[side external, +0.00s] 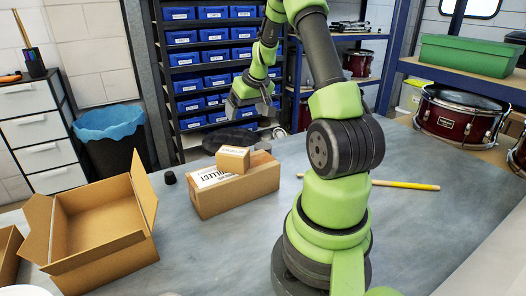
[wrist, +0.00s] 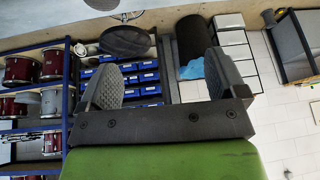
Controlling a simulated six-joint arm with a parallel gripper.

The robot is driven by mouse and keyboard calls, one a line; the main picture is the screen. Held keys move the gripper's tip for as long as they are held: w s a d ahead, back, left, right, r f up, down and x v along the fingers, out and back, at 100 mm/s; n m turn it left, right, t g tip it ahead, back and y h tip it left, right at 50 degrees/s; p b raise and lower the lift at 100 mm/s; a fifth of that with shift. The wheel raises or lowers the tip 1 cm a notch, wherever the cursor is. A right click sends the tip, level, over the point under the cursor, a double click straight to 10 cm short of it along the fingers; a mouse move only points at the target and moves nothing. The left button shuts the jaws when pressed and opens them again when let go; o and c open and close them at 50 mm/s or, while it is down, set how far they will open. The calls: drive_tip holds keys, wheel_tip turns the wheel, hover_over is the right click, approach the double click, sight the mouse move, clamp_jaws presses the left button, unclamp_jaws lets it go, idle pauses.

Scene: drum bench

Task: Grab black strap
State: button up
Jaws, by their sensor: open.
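No clearly strap-shaped thing shows. A dark, flat, roundish thing (side external: 230,138) lies on the bench behind the cardboard boxes, partly hidden by them; I cannot tell whether it is the black strap. A dark oval thing also shows in the wrist view (wrist: 125,41), beyond my left finger; it may be the same thing. My gripper (side external: 251,110) hangs above and behind the boxes, over the dark thing in the side picture and apart from it. In the wrist view my gripper (wrist: 162,62) is open, with nothing between its fingers.
A small box (side external: 233,159) sits on a longer carton (side external: 238,191) in front of my gripper. An open carton (side external: 104,236) stands left, with a small black piece (side external: 170,177) nearby. A yellow-tipped stick (side external: 405,185) lies right. Shelves with blue bins (side external: 216,54) stand behind.

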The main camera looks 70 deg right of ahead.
approach(263, 145)
drive_tip(key=shift+m+g, duration=0.3)
drive_tip(key=shift+g, duration=0.2)
drive_tip(key=x, duration=0.4)
drive_tip(key=shift+w+a+f, duration=0.2)
drive_tip(key=shift+w+a, duration=0.05)
drive_tip(key=shift+w, duration=0.1)
drive_tip(key=shift+x, duration=2.95)
drive_tip(key=shift+w+d+r, duration=0.1)
drive_tip(key=shift+d, duration=0.05)
drive_tip(key=shift+c, duration=0.2)
drive_tip(key=c, duration=1)
